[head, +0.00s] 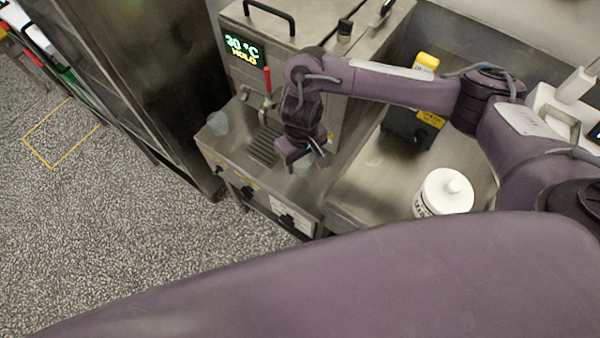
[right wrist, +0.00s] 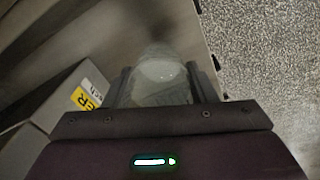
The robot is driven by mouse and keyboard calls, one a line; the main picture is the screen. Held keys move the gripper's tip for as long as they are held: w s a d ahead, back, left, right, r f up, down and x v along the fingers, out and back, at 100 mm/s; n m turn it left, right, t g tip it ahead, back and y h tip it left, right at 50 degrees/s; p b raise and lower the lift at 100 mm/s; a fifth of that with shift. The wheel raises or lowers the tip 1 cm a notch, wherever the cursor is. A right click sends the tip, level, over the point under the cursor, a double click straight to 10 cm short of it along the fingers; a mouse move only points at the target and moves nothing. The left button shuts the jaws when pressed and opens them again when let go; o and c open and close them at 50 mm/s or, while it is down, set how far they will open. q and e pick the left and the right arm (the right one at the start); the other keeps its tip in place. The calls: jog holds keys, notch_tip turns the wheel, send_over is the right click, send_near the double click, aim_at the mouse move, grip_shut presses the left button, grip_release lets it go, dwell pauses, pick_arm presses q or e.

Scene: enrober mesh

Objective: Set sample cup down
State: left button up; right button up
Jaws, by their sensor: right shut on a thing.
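My right gripper (head: 303,158) is over the steel ledge at the front of the machine, to the right of the drip grate. In the right wrist view the gripper (right wrist: 164,84) is shut on a clear sample cup (right wrist: 161,92), one finger on each side. The cup is see-through and blurred, so its contents are unclear. In the head view the held cup is mostly hidden by the gripper. Whether its base touches the steel is not clear. Another clear cup (head: 218,123) stands on the ledge at the left. My left gripper is out of view.
A drip grate (head: 264,146) lies below the tap. A white lidded jar (head: 445,193) and a dark box with a yellow label (head: 408,128) stand on the right counter.

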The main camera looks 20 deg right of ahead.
notch_tip(320, 180, down, 2)
jog(key=shift+s, duration=0.1)
jog(key=shift+a+f+b, duration=0.1)
jog(key=shift+f+b, duration=0.3)
jog(key=shift+b, duration=0.05)
notch_tip(320, 180, down, 4)
jog(key=shift+b, duration=0.7)
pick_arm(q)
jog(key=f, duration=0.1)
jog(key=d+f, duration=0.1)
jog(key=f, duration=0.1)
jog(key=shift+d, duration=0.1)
pick_arm(e)
jog(key=o, duration=0.9)
jog(key=shift+f, duration=0.1)
jog(key=shift+o, duration=0.2)
